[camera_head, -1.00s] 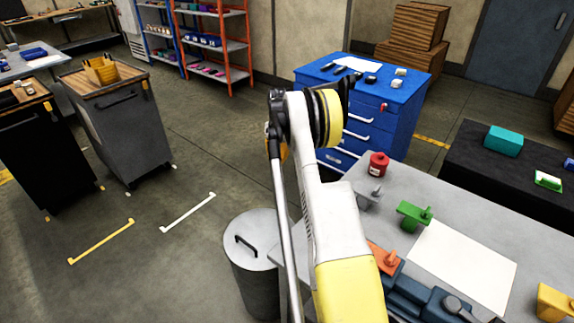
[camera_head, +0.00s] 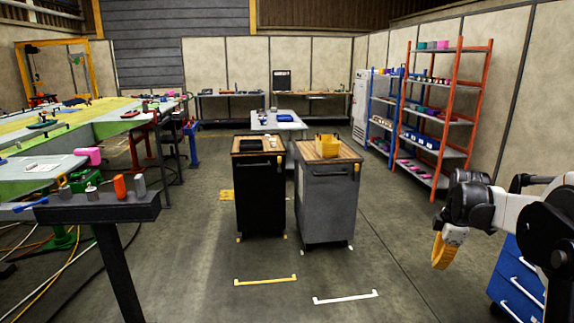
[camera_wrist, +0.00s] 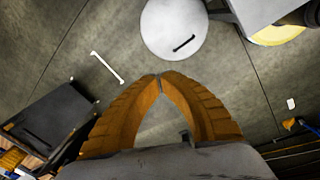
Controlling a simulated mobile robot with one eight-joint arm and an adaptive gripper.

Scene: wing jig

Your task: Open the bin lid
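The bin is a grey round one, seen from above in the wrist view. Its pale lid (camera_wrist: 160,38) lies on top and carries a dark bar handle (camera_wrist: 184,43). My gripper (camera_wrist: 160,77) has two orange ribbed fingers whose tips meet, with nothing between them. In the picture the tips lie just below the lid's near rim, apart from the handle. In the head view my gripper (camera_head: 442,252) hangs pointing down at the right. The bin is out of the head view.
A black cart (camera_head: 262,200) and a grey cart (camera_head: 327,205) stand mid-floor. A blue drawer cabinet (camera_head: 518,280) is at the right edge, an orange shelf rack (camera_head: 455,125) behind. Floor with yellow (camera_head: 265,281) and white (camera_head: 345,298) marks is clear.

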